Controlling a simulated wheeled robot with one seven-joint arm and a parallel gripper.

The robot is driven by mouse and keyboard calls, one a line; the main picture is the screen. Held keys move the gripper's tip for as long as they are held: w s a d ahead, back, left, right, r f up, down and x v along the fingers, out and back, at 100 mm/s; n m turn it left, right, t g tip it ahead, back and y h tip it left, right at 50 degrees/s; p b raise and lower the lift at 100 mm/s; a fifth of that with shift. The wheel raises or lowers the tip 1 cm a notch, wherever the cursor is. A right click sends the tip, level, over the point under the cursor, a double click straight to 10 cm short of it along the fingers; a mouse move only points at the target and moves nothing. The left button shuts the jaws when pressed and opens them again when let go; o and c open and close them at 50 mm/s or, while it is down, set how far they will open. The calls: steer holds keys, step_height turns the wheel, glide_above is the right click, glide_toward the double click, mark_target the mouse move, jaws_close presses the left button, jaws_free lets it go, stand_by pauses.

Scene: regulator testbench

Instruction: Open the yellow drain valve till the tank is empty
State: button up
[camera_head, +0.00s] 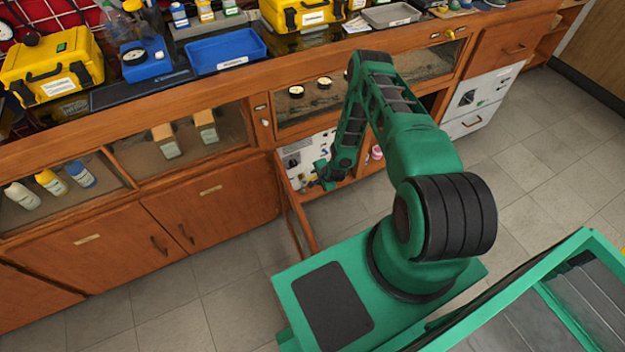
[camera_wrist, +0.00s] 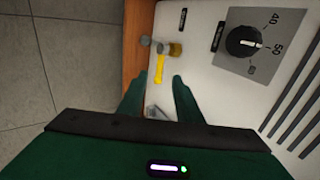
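The yellow drain valve (camera_wrist: 160,68) shows in the wrist view on a white panel, a short yellow lever beside a brass-coloured fitting (camera_wrist: 175,49) and a grey round end. My gripper (camera_wrist: 157,84) is open, its two green fingers on either side of the lever's near end. I cannot tell whether either finger touches the lever. In the head view my gripper (camera_head: 326,174) reaches into the open cabinet below the bench, in front of the white unit (camera_head: 308,150). The valve is too small to make out there. No water level is visible.
A black dial (camera_wrist: 243,42) with numbers and dark vent slots sit right of the valve. A wooden cabinet edge (camera_wrist: 137,50) stands close on the left. The open cabinet door (camera_head: 298,222) is beside my arm. The tiled floor is clear.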

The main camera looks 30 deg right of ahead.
mark_target(312, 178)
steer(key=x, duration=0.7)
jaws_close()
